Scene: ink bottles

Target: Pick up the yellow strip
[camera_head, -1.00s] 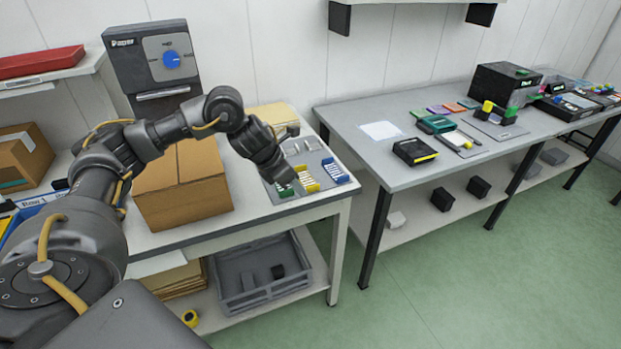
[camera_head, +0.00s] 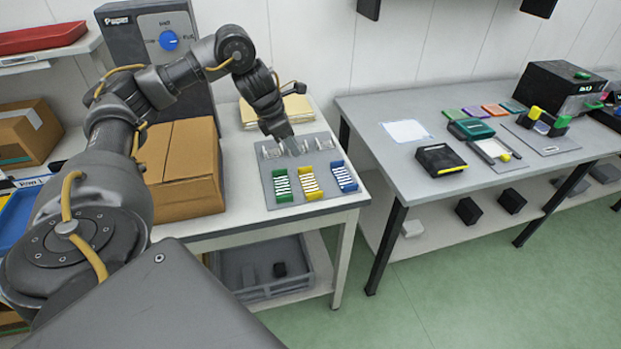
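The yellow strip (camera_head: 311,182) lies on a grey tray (camera_head: 296,207) near the right end of the left table. It sits between a green strip (camera_head: 282,185) on its left and a blue strip (camera_head: 343,176) on its right, all with white pieces along them. My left gripper (camera_head: 289,149) points down over the back part of the tray, behind the strips and apart from the yellow one. Its fingers are small and dark here, and I cannot tell whether they are open. My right gripper is out of view.
Clear items (camera_head: 319,142) lie at the back of the tray. A cardboard box (camera_head: 183,165) stands left of the tray, with yellow envelopes (camera_head: 290,108) behind. A second grey table (camera_head: 375,112) with several items stands to the right, across a gap.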

